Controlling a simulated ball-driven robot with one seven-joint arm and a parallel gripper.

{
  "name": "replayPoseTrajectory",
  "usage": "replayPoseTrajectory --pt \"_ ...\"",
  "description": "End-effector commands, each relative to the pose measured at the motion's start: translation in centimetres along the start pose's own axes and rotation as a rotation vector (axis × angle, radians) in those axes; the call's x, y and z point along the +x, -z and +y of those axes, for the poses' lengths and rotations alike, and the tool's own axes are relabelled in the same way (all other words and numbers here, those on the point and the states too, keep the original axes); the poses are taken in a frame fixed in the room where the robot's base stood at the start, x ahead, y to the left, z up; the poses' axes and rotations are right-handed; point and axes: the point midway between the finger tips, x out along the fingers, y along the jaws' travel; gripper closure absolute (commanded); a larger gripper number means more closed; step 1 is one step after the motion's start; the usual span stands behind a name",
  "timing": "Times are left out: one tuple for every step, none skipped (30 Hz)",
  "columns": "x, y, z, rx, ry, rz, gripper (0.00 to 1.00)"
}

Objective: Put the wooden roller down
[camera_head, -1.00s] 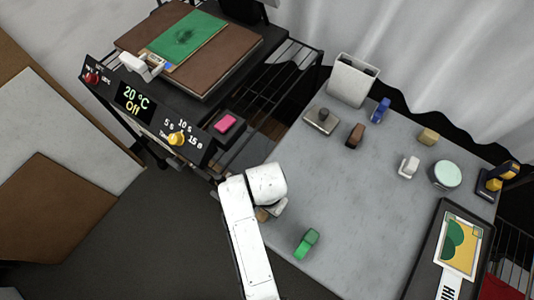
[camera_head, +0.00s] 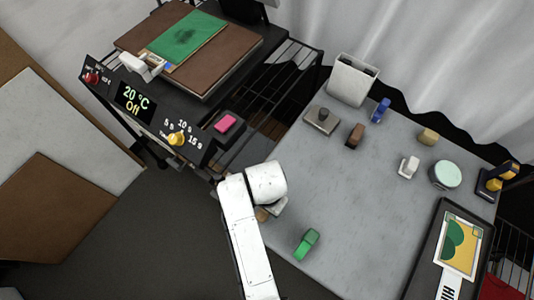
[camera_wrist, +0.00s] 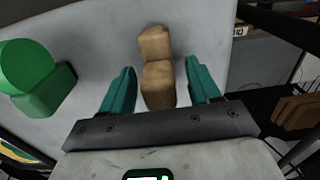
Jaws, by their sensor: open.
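The wooden roller (camera_wrist: 157,68) lies on the grey table between my gripper's two teal fingers in the wrist view. Gaps show on both sides of it, so my gripper (camera_wrist: 161,80) is open around it and not clamping it. In the head view the tan roller (camera_head: 262,214) shows only in part at the table's near left edge, as my white arm hides most of it and the gripper.
A green roller (camera_head: 306,243) stands to the right of my gripper on the table (camera_head: 345,190). Blue, brown, white and tan pieces stand farther back. A heat press (camera_head: 160,115) reading 20 °C, Off, is at the left. The table's middle is clear.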

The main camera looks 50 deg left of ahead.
Motion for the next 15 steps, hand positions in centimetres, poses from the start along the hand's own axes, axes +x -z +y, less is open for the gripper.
replayPoseTrajectory --pt "-0.8 0.1 -0.1 0.0 0.003 0.002 0.39" --pt "-1.3 0.1 -0.1 0.001 0.003 0.003 0.39" --pt "-2.0 0.1 -0.1 0.001 0.004 0.003 0.39" --pt "-2.6 0.1 0.0 0.001 0.003 0.003 0.39" --pt "-3.3 0.1 -0.1 0.001 0.004 0.004 0.39" --pt "-4.1 0.1 -0.1 0.001 0.004 0.004 0.39" --pt "-4.8 0.1 -0.1 0.001 0.003 0.003 0.39" --pt "-5.4 0.1 -0.1 0.001 0.004 0.004 0.39" --pt "-6.2 0.1 -0.1 0.001 0.004 0.004 0.39" --pt "-6.8 0.1 -0.1 0.0 0.004 0.003 0.39" --pt "-7.4 0.1 -0.1 0.0 0.004 0.004 0.39" --pt "-8.1 0.1 -0.1 0.0 0.004 0.003 0.39" --pt "-8.6 0.1 -0.1 0.0 0.003 0.003 0.39" --pt "-9.0 0.1 -0.1 0.0 0.003 0.003 0.39" --pt "-9.5 0.1 -0.1 0.0 0.002 0.002 0.39"
